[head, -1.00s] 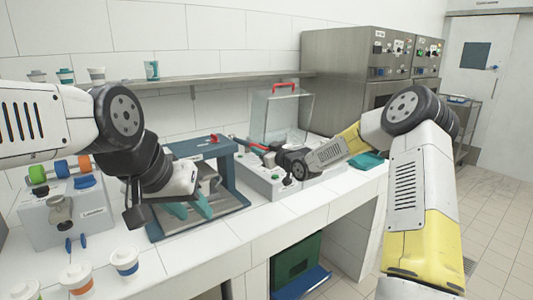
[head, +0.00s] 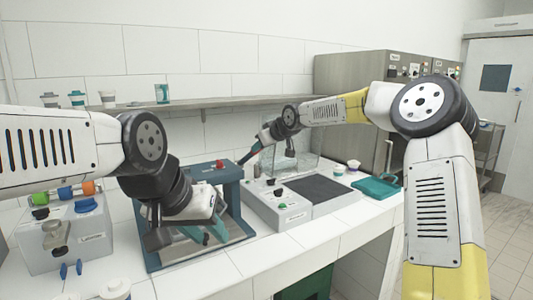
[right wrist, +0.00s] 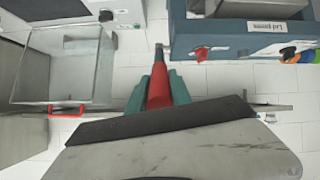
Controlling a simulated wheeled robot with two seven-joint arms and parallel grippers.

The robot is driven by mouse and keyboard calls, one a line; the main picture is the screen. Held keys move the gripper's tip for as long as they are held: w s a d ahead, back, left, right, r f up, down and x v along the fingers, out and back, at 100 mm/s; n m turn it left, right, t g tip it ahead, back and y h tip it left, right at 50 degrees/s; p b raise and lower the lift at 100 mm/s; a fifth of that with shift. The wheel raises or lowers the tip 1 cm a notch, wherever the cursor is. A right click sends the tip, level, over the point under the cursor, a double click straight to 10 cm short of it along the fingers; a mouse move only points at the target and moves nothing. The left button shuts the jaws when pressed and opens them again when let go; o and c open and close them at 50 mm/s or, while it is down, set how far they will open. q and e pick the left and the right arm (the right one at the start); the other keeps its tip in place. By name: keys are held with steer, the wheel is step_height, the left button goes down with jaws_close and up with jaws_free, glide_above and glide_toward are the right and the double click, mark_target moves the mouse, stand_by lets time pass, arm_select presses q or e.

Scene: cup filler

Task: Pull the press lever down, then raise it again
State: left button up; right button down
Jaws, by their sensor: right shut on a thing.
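The lid press, a blue-grey frame (head: 232,190) on a base plate, stands on the counter left of centre; its label shows upside down in the right wrist view (right wrist: 265,27). Its lever has a red grip (right wrist: 159,88) and slants up to the right from the press. My right gripper (head: 262,138) is shut on the red grip, with teal fingers on both sides of it in the right wrist view. My left gripper (head: 205,234) hangs low in front of the press opening, its teal fingers apart with nothing seen between them. My left wrist hides part of the press's inside.
A sealing unit (head: 290,212) with a clear cover (head: 305,160) stands right of the press. A teal tray (head: 376,188) lies further right. A grey dispenser (head: 62,240) stands left, with cups (head: 115,288) at the front edge. A shelf runs behind.

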steer(key=shift+w+a+r, duration=0.1)
steer(key=shift+w+r, duration=0.05)
steer(key=shift+r, duration=0.3)
steer(key=c, duration=1.2)
jaws_free()
steer(key=shift+o, duration=0.2)
steer(key=shift+f, duration=0.1)
steer(key=v, duration=0.7)
steer(key=shift+s+r, duration=0.25)
steer(key=shift+d, duration=0.2)
